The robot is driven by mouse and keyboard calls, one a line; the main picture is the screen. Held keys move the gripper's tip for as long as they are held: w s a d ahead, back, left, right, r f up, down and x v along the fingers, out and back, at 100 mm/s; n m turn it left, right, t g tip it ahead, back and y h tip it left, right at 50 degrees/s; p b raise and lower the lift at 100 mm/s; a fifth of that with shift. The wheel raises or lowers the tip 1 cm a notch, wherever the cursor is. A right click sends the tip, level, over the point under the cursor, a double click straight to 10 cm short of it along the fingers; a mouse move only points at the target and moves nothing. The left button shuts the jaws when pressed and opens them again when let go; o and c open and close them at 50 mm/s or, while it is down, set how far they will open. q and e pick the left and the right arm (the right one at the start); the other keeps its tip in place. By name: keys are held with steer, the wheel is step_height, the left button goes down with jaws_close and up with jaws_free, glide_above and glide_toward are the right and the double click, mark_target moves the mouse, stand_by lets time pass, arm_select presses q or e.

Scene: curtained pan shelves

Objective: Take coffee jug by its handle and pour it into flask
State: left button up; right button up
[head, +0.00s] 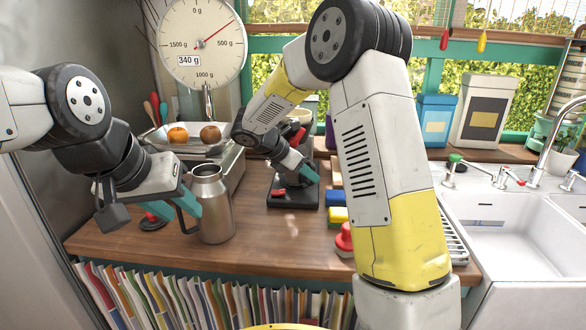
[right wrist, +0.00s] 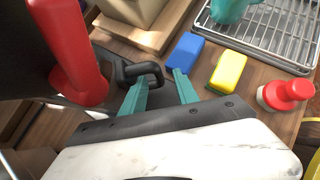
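The steel flask (head: 212,205) stands upright on the wooden counter in the head view. Its black handle (head: 179,217) is on its left side. My left gripper (head: 177,207) is at that handle, its teal fingers apart, one near the flask's wall; contact is unclear. My right gripper (head: 303,170) is in front of the black coffee machine (head: 294,194). In the right wrist view its fingers (right wrist: 160,80) are apart, with a black loop handle (right wrist: 143,71) by the left fingertip, seemingly the coffee jug's. The jug's body is mostly hidden.
A scale (head: 203,45) with fruit in its pan stands behind the flask. The sink (head: 505,230) is further right. Counter in front of the coffee machine is clear.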

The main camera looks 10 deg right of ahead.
steer(key=shift+w+d+f, duration=0.15)
steer(key=shift+d+f, duration=0.1)
jaws_close()
steer(key=shift+r, duration=0.1)
stand_by(1.2)
